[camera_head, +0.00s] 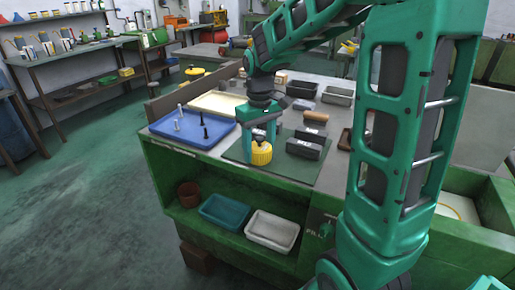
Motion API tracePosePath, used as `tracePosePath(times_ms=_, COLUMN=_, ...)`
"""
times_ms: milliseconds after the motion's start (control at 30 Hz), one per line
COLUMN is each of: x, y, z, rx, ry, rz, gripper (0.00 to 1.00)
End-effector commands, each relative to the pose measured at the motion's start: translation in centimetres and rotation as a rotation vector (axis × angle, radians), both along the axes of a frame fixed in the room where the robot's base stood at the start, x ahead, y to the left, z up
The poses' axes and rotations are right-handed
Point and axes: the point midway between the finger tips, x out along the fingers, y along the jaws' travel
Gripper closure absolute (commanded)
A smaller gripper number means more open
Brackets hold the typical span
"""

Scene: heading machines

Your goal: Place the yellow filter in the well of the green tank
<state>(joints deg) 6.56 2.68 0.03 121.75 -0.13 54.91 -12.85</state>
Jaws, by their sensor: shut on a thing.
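The yellow filter (261,154), a ribbed rounded piece, is upright at the front of the dark green mat on the workbench. My gripper (263,139) points straight down from above with its green fingers shut on the filter's top. I cannot tell whether the filter still touches the mat. A green box-like thing (155,39) stands on the bench at the back left. It may be the green tank, but it is too small to be sure, and no well can be made out.
A blue tray (178,136) with several upright pegs lies left of the gripper. Dark blocks (304,147) stand close on its right. Bins (272,231) sit on the shelf below. Open green floor (90,190) lies to the left.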

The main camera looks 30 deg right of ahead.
Motion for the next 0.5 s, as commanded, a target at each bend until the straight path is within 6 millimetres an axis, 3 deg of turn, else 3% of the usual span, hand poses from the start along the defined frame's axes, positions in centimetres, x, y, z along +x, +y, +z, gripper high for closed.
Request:
tracePosePath(times_ms=233, x=0.02, y=0.02, z=-0.14, rx=0.000, ry=0.000, rz=0.000, gripper=0.73)
tracePosePath(times_ms=267, x=0.01, y=0.02, z=-0.18, rx=0.000, ry=0.000, rz=0.000, gripper=0.43)
tracePosePath(times_ms=333, x=0.02, y=0.02, z=-0.15, rx=0.000, ry=0.000, rz=0.000, gripper=0.26)
tracePosePath(times_ms=500, x=0.03, y=0.03, z=-0.14, rx=0.000, ry=0.000, rz=0.000, gripper=0.26)
